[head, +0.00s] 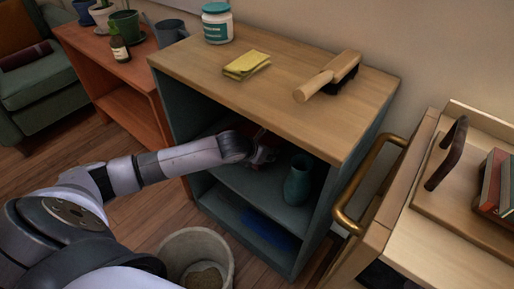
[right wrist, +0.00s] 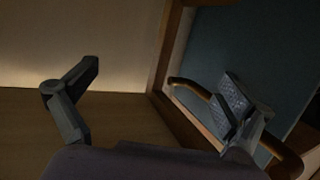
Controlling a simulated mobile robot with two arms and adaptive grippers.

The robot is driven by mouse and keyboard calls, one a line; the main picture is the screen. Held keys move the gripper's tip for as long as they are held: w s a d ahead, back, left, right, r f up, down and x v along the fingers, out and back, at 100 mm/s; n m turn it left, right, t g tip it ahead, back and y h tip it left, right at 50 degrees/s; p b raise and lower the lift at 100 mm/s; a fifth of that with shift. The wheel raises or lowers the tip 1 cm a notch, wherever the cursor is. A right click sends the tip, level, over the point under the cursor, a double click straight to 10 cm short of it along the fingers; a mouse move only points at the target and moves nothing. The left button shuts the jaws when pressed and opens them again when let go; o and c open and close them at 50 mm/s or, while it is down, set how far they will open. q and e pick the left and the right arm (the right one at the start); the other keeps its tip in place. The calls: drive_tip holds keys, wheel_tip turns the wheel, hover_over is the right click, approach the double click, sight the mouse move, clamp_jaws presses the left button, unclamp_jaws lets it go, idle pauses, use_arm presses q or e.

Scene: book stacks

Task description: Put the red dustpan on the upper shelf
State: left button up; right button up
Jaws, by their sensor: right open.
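The shelf unit (head: 292,262) has a wooden top and teal sides, with an upper and a lower compartment open at the front. My left arm reaches into the upper compartment. My left gripper (head: 264,155) is in shadow there, under the top board, above the upper shelf (head: 250,190). A dim reddish patch (head: 262,135) shows beside it and may be the red dustpan; its outline is hidden. Whether the left fingers are closed on it is not clear. My right gripper (right wrist: 163,76) is open and empty in the right wrist view; it is not visible in the head view.
A teal vase (head: 298,180) stands on the upper shelf, right of my left gripper. A blue item (head: 268,228) lies below. A brush (head: 330,76), yellow cloth (head: 246,65) and jar (head: 217,24) are on top. A bin (head: 178,245) stands in front; a brass-handled cart (head: 430,250) is right.

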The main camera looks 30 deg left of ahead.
use_arm(q)
drive_tip(key=p+v, duration=0.1)
drive_tip(key=v, duration=0.4)
drive_tip(key=shift+s+r+p, duration=0.1)
drive_tip(key=shift+r+p, duration=0.1)
drive_tip(key=shift+p, duration=0.2)
drive_tip(key=p+v, duration=0.1)
drive_tip(key=v, duration=0.3)
drive_tip(key=shift+s+r, duration=0.2)
use_arm(e)
drive_tip(key=s+d+f+g+h, duration=0.1)
drive_tip(key=s+f+g, duration=0.2)
drive_tip(key=s+d+f+g, duration=0.2)
drive_tip(key=s+f+g, duration=0.1)
drive_tip(key=s+f, duration=0.1)
drive_tip(key=s+d+f+g+h, duration=0.1)
drive_tip(key=s+f+g, duration=0.1)
drive_tip(key=s+f, duration=0.2)
drive_tip(key=shift+s+d+g+h, duration=0.15)
drive_tip(key=shift+d+g+h, duration=0.15)
drive_tip(key=shift+g, duration=0.1)
use_arm(q)
drive_tip(key=shift+f, duration=0.1)
